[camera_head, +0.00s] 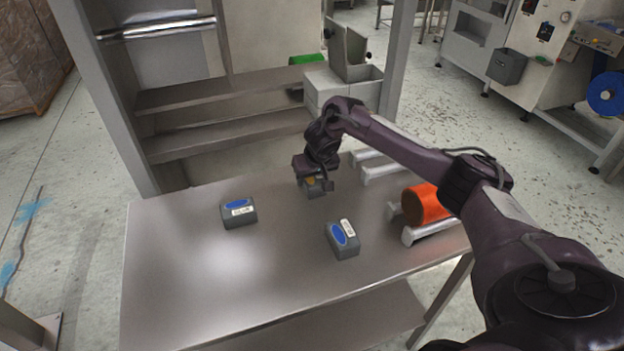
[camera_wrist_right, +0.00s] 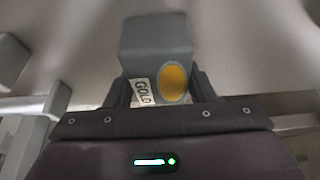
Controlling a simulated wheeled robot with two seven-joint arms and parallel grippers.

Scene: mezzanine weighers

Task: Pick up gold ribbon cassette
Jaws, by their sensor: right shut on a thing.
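The gold ribbon cassette (camera_wrist_right: 155,48) is a grey box with a yellow oval and a label reading GOLD. In the wrist view it sits between the two fingers of my right gripper (camera_wrist_right: 160,90), which is shut on it. In the head view the right gripper (camera_head: 314,186) is over the far part of the metal table, and the cassette (camera_head: 315,192) shows partly beneath it. I cannot tell whether the cassette touches the table. My left gripper is not in view.
Two grey cassettes with blue ovals stand on the table (camera_head: 180,290), one at left (camera_head: 238,213) and one nearer the front (camera_head: 342,239). An orange roll (camera_head: 426,203) lies by pale rails at right. A shelf unit (camera_head: 210,95) stands behind. The table's front left is clear.

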